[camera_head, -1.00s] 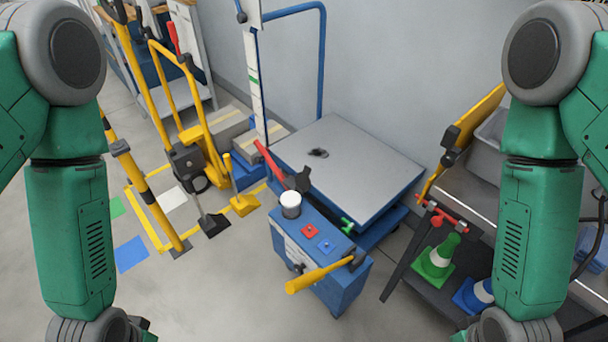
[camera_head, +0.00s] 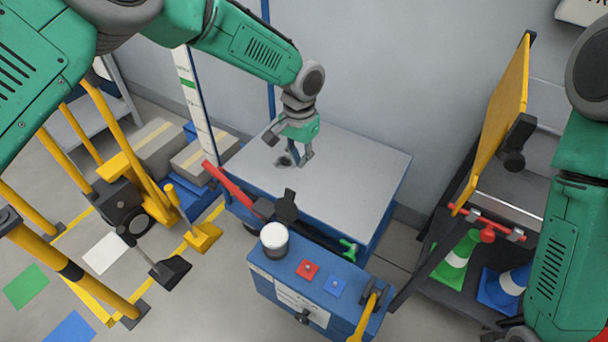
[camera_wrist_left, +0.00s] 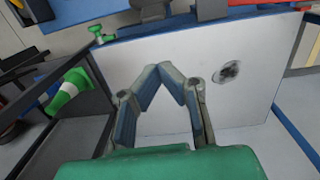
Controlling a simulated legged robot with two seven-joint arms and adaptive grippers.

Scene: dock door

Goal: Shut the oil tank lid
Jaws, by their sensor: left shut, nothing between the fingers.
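The blue drive box (camera_head: 325,310) of a lift table stands in the middle of the head view. A white-topped cylinder (camera_head: 274,236) sits on it. A dark round flap (camera_head: 287,206) stands raised just behind the cylinder and looks like the oil tank lid, though I cannot tell for certain. My left gripper (camera_head: 297,160) is over the grey platform, behind and apart from the flap. It is shut and empty; its fingers also show in the left wrist view (camera_wrist_left: 163,70). My right gripper is not in view; only my right arm shows.
The grey platform (camera_head: 350,185) has a dark patch (camera_head: 283,161). A red lever (camera_head: 230,187) and a yellow handle (camera_head: 362,320) are near the box. Traffic cones (camera_head: 455,258) stand on a dark rack at right. Yellow posts and a dustpan (camera_head: 170,270) stand at left.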

